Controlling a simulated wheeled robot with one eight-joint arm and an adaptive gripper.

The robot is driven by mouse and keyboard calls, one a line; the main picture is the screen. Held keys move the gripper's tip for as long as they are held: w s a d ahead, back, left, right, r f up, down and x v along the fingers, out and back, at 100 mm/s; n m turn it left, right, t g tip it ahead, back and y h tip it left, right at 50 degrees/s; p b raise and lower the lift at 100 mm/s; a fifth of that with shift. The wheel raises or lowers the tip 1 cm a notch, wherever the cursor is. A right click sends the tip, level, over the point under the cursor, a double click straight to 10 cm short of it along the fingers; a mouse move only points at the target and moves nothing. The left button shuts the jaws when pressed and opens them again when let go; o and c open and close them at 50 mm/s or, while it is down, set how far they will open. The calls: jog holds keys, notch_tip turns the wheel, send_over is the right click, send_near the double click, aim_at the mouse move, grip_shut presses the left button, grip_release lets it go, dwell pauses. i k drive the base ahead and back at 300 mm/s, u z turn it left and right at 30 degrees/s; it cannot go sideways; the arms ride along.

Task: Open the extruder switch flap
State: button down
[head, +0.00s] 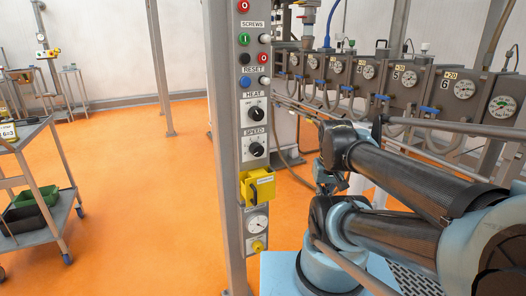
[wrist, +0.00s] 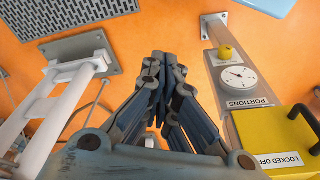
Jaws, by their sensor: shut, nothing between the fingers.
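The yellow switch flap (head: 258,187) is on the grey control post, below the SPEED knob. A dark handle shows on its front, and no switch shows behind it. In the wrist view the yellow flap (wrist: 288,140) is at the lower right, upside down, with a LOCKED OFF label and a black handle. My gripper (wrist: 164,62) is shut and empty, its fingers together in the middle of the wrist view. It is to the left of the flap there and apart from it. In the head view my gripper is small, right of the post, and partly hidden by my arm.
The grey control post (head: 229,140) carries buttons and knobs above the flap. The PORTIONS dial (head: 257,223) and a yellow button (head: 257,245) are below it. Machines with gauges (head: 410,80) stand behind my arm. A cart (head: 35,190) stands at the left on open orange floor.

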aim_at(259, 186)
jog(key=u, duration=0.25)
jog(key=k, duration=1.65)
jog(key=z, duration=0.45)
jog(key=i, duration=1)
jog(key=u, duration=0.05)
